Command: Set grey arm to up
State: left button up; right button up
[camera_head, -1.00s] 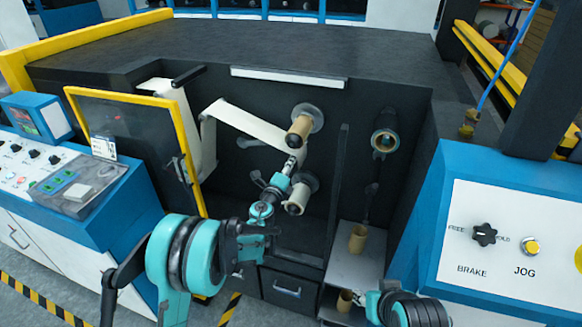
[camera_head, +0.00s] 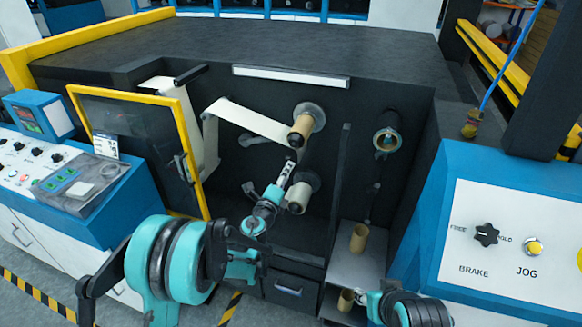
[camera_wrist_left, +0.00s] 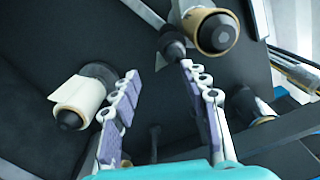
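A dark grey arm (camera_head: 262,137) sticks out on the back panel left of the upper roll (camera_head: 302,130). A second grey lever-like part (camera_head: 251,189) shows lower, just left of my left gripper. I cannot tell which one is the task's grey arm. My left gripper (camera_head: 284,180) is in the machine bay beside the lower roll (camera_head: 299,198). In the left wrist view its fingers (camera_wrist_left: 160,72) stand apart with nothing clearly between them. A dark knobbed rod (camera_wrist_left: 172,42) is close to the right fingertip; contact is unclear.
An open yellow-framed door (camera_head: 190,150) stands left of the bay. A vertical dark divider (camera_head: 338,190) bounds it on the right. Cardboard cores (camera_head: 358,238) stand on shelves beyond the divider. A brake and jog panel (camera_head: 510,240) is at the right.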

pick_arm(q)
jog(key=v, duration=0.6)
jog(key=shift+w, duration=0.1)
jog(key=s+a+r+n+g+y, duration=0.1)
jog(key=s+a+r+n+y, duration=0.35)
jog(key=a+n, duration=0.35)
jog(key=s+a+r+n+g+y, duration=0.1)
jog(key=s+a+r+n+y, duration=0.35)
jog(key=a+n, duration=0.3)
jog(key=s+d+f+n+g+h, duration=0.1)
jog(key=s+f+n+g, duration=0.3)
jog(key=s, duration=0.8)
jog(key=s+d+f+n+g+h, duration=0.1)
jog(key=s+f+n+g, duration=0.3)
jog(key=s, duration=0.8)
notch_tip(320, 180, down, 3)
jog(key=shift+s+d+f+n+h, duration=0.1)
jog(key=shift+s+d+n+h, duration=0.25)
jog(key=shift+n+h, duration=0.5)
